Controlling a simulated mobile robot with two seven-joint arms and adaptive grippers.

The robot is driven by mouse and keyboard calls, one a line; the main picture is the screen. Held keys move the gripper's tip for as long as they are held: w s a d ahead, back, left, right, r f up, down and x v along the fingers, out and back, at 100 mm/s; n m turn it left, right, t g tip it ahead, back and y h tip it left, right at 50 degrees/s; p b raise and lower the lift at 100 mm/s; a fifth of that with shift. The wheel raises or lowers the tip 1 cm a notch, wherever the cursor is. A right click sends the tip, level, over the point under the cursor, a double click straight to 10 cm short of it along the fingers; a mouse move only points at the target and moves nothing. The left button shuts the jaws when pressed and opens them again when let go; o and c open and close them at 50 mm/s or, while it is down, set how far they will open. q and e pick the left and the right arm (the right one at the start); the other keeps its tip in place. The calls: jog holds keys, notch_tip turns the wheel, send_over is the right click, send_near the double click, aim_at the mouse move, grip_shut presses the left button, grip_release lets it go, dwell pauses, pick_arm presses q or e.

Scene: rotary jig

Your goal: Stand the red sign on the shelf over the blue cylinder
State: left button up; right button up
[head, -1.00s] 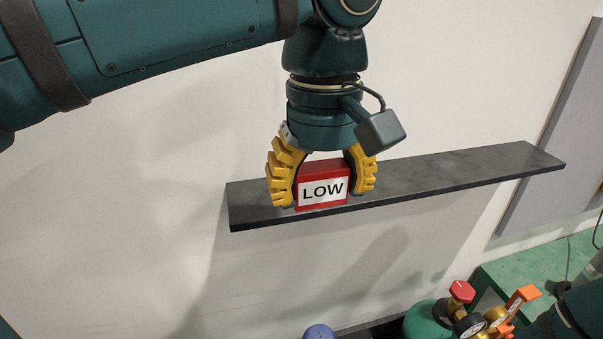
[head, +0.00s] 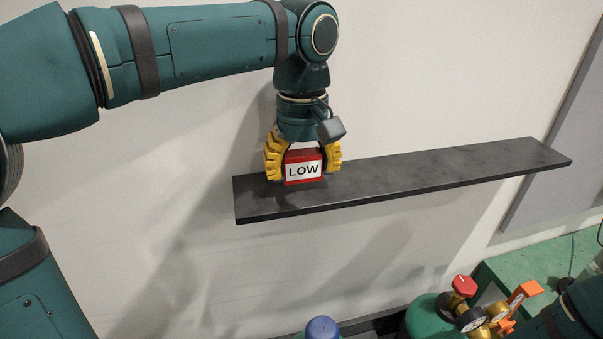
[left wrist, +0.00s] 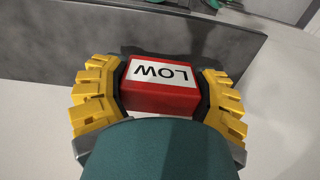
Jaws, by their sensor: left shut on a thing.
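My left gripper (head: 303,174) is shut on the red sign (head: 303,181), with yellow fingers on both of its sides. The sign is a red block with a white "LOW" label facing the head camera, and it looks upright. It shows over the left part of the dark shelf (head: 430,179); I cannot tell whether it touches it. In the left wrist view the sign (left wrist: 160,98) sits between the fingers, beside the shelf (left wrist: 50,50). The blue cylinder (head: 322,328) shows only its rounded top at the bottom edge, below the shelf. My right gripper is out of view.
A green cylinder (head: 426,318) with a red knob (head: 464,286) and brass gauges stands at the lower right, near an orange part (head: 524,292). The shelf is bare to the right of the sign. A pale wall (head: 450,70) is behind it.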

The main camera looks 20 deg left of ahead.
aim_at(302, 152)
pick_arm(q)
jog(key=shift+w+a+f, duration=0.15)
jog(key=shift+w+f, duration=0.05)
jog(key=shift+f, duration=0.6)
jog(key=shift+f, duration=0.1)
jog(key=o, duration=1.2)
notch_tip(302, 152, up, 11)
jog(key=shift+f+p, duration=0.1)
jog(key=shift+p, duration=0.8)
jog(key=shift+r, duration=0.75)
